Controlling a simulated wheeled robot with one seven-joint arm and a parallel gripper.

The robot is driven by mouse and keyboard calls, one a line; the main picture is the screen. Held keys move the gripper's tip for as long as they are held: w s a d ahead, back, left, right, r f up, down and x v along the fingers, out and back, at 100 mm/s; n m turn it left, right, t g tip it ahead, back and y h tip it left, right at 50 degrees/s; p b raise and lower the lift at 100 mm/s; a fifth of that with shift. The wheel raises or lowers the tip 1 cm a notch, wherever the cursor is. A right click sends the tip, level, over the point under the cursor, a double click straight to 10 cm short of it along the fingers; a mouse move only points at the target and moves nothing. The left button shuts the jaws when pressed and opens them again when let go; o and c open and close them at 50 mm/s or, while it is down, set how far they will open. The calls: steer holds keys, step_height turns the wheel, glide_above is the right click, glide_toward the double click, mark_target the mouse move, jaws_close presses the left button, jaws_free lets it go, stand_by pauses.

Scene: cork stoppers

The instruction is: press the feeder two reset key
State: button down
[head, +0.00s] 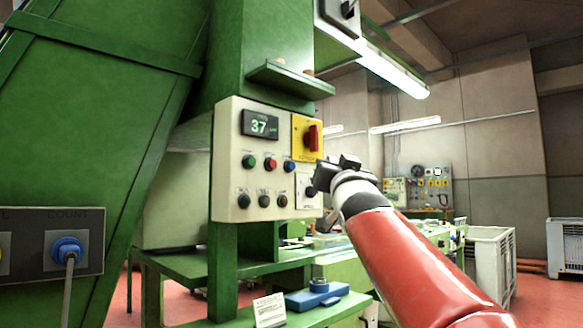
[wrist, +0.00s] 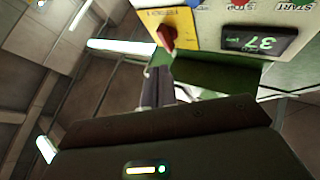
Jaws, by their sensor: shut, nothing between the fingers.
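A cream control panel (head: 228,170) on the green machine carries a green button (head: 249,162), a red button (head: 270,163) and a blue button (head: 289,165) in its upper row. Several dark controls, one of them a black button (head: 243,201), sit below. Their labels are too small to read, so I cannot tell which is the feeder two reset key. My gripper (head: 325,176) is shut and empty, at the panel's right edge; contact cannot be told. In the wrist view the panel (wrist: 205,35) appears upside down at the top, beyond my gripper (wrist: 162,75).
A red rotary switch (head: 313,138) on a yellow plate and a display (head: 260,125) reading 37 are on the panel. A green shelf (head: 285,78) juts out above it. A blue device (head: 317,294) and a white card (head: 269,310) sit below.

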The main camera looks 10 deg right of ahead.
mark_target(291, 166)
steer(key=w+a+p, duration=0.5)
steer(key=w+p, duration=0.1)
steer(key=w, duration=0.1)
stand_by(0.4)
steer(key=shift+w+a, duration=0.1)
steer(key=shift+p, duration=0.3)
stand_by(1.5)
steer(key=shift+w+a, duration=0.25)
steer(key=shift+w, duration=0.05)
steer(key=shift+w+a+p, duration=0.25)
steer(key=shift+w+p, duration=0.15)
steer(key=shift+p, duration=0.15)
stand_by(0.5)
steer(key=shift+s, duration=0.1)
steer(key=shift+s+d+b, duration=0.5)
steer(key=shift+s+b, duration=0.1)
steer(key=shift+b, duration=0.2)
